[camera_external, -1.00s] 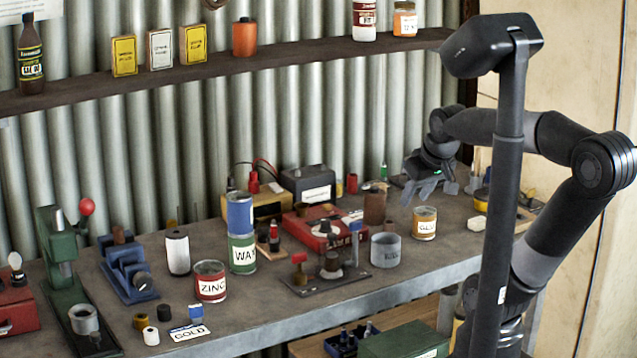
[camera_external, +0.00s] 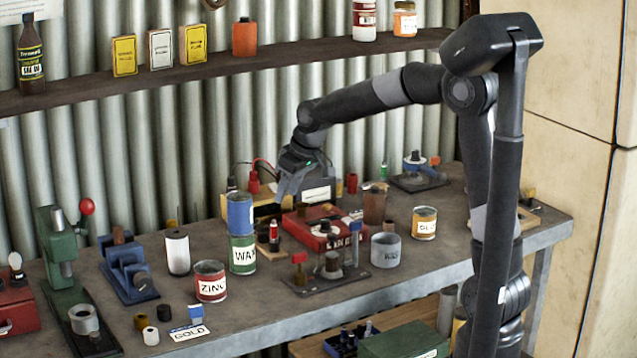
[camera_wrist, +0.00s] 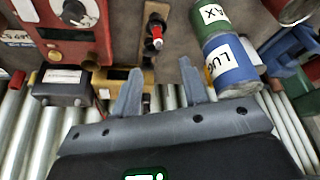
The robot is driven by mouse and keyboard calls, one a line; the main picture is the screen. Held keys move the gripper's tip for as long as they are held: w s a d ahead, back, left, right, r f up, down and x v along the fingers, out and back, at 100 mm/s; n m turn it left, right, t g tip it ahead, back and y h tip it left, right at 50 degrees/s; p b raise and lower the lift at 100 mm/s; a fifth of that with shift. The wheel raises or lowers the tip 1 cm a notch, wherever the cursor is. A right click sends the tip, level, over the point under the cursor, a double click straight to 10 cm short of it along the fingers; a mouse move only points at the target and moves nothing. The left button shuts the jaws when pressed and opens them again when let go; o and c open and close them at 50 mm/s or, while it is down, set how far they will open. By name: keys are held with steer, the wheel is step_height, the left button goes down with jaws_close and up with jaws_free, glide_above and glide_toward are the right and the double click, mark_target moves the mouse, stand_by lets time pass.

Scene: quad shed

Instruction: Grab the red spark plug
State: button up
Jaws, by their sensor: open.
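The red spark plug (camera_external: 273,232) looks like a small red piece on a wooden stand, just right of the green can. In the wrist view the red piece with a pale tip (camera_wrist: 157,31) is near the top centre, beyond the fingertips. My gripper (camera_external: 286,193) is above the back of the bench, in front of the dark battery box. In the wrist view my gripper (camera_wrist: 160,72) is open, with nothing between its fingers. The red piece lies roughly in line with the gap and is apart from the fingers.
A blue can (camera_external: 240,212) stands on a green can (camera_external: 242,255), close to the right finger in the wrist view. A red box (camera_external: 318,232) is close on the other side. A yellow box (camera_wrist: 122,82) and black battery box (camera_wrist: 65,88) stand near the corrugated wall.

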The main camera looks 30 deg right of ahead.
mark_target(275, 221)
steer(key=shift+x, duration=5.65)
steer(key=shift+w+d+r, duration=0.1)
steer(key=shift+w, duration=0.05)
steer(key=shift+c, duration=0.6)
jaws_close()
